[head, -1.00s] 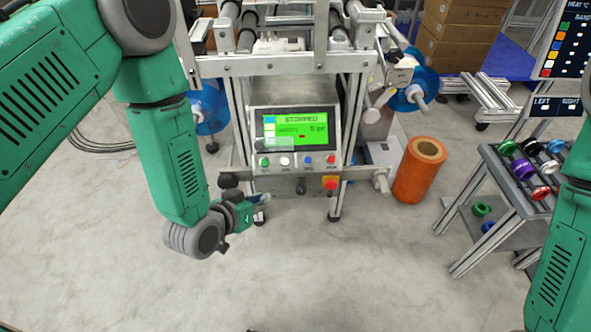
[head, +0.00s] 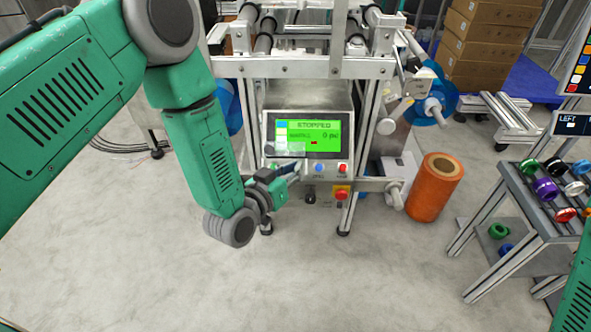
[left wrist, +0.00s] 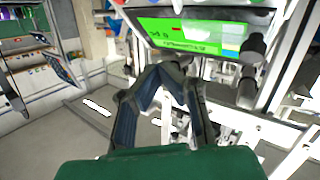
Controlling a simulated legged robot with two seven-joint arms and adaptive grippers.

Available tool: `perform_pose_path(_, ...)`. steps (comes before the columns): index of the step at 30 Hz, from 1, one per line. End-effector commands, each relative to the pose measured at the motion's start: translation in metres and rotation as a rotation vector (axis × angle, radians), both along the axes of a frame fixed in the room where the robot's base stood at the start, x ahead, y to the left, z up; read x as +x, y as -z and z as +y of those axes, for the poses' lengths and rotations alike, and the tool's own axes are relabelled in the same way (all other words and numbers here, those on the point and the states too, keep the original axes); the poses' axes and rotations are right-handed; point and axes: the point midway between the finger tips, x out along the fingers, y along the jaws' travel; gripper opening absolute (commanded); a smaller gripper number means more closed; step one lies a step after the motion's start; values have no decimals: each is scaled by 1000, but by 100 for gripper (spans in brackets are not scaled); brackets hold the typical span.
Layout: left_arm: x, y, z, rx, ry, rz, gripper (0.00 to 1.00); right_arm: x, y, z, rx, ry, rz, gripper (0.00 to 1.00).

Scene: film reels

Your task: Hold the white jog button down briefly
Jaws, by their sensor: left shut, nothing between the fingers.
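The control panel (head: 268,148) of the machine faces me, with a green screen (head: 308,132) reading a stopped state. Its button row shows a blue button (head: 319,168) and a red button (head: 342,168). The white button, left of the blue one, is hidden behind my left gripper (head: 296,167). That gripper is shut and empty, its tips in front of the left part of the row; I cannot tell whether they touch. In the left wrist view the closed fingers (left wrist: 165,72) overlap the edge of the upside-down screen (left wrist: 190,35). My right gripper is out of view.
An orange roll (head: 435,188) stands on the floor to the right, beside a rack (head: 515,190) of coloured reels. The floor in front is clear.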

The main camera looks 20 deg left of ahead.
Motion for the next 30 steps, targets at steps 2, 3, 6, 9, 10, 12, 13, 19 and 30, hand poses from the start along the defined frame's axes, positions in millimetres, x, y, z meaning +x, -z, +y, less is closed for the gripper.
perform_pose_path(2, 8, 12, 3, 0, -2, -4, 0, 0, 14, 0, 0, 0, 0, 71)
perform_pose_path(3, 12, 17, 4, 0, -1, -3, 0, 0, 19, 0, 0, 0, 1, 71)
perform_pose_path(6, 22, 28, 7, 2, -2, -3, 0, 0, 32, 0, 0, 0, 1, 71)
perform_pose_path(9, 31, 37, 10, 1, -2, -3, 0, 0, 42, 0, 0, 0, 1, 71)
perform_pose_path(10, 34, 40, 11, 1, -2, -2, 0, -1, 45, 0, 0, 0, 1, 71)
perform_pose_path(12, 39, 44, 12, 0, -1, -2, 0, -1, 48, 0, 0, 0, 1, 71)
perform_pose_path(13, 41, 46, 12, 0, -1, -2, 0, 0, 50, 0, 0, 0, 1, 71)
perform_pose_path(19, 49, 52, 14, 1, 0, -1, 0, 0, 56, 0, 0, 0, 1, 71)
perform_pose_path(30, 50, 53, 15, 1, -1, 0, 0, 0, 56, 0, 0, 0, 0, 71)
